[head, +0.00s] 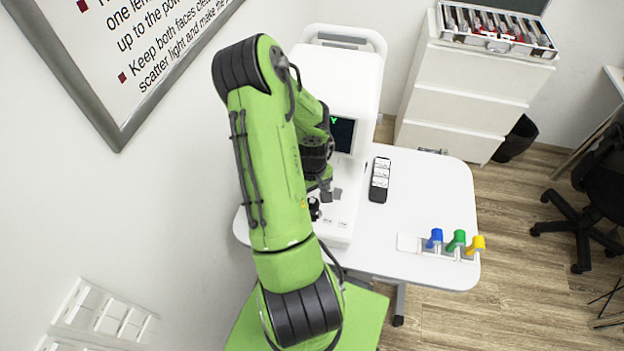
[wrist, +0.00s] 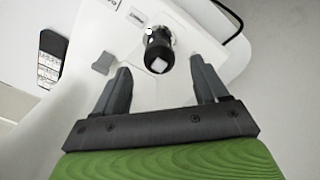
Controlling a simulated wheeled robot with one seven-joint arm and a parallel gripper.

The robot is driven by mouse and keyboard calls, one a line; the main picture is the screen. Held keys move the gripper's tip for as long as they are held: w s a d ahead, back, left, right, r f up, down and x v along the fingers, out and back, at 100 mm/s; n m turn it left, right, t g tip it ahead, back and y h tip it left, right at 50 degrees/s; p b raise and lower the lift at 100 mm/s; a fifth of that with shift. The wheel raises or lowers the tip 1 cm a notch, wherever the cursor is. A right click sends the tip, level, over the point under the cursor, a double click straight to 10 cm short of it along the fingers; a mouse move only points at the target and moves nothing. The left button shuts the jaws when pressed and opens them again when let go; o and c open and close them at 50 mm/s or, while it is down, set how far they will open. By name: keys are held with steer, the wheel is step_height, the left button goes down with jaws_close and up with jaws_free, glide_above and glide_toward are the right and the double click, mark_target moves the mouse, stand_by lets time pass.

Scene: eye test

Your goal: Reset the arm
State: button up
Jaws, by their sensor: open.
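My green arm reaches over a white machine (head: 318,72) with a small dark screen (head: 343,134), which stands on a white table. My gripper (head: 331,194) is above the machine's base, partly hidden by the arm. In the wrist view my gripper (wrist: 160,66) is open, with its two dark fingers spread and nothing held. A black joystick (wrist: 159,50) on the machine's base appears between the fingertips; I cannot tell whether they touch it. In the head view the joystick (head: 314,208) is partly hidden behind my arm.
A black remote-like device (head: 380,180) lies on the white table (head: 428,190). A rack (head: 410,243) at the front right holds blue, green and yellow pieces. White drawers (head: 465,85) bearing an open case (head: 497,30) stand behind. A wall is close on the left.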

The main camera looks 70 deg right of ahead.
step_height(320, 180, up, 8)
steer(key=shift+r, duration=0.25)
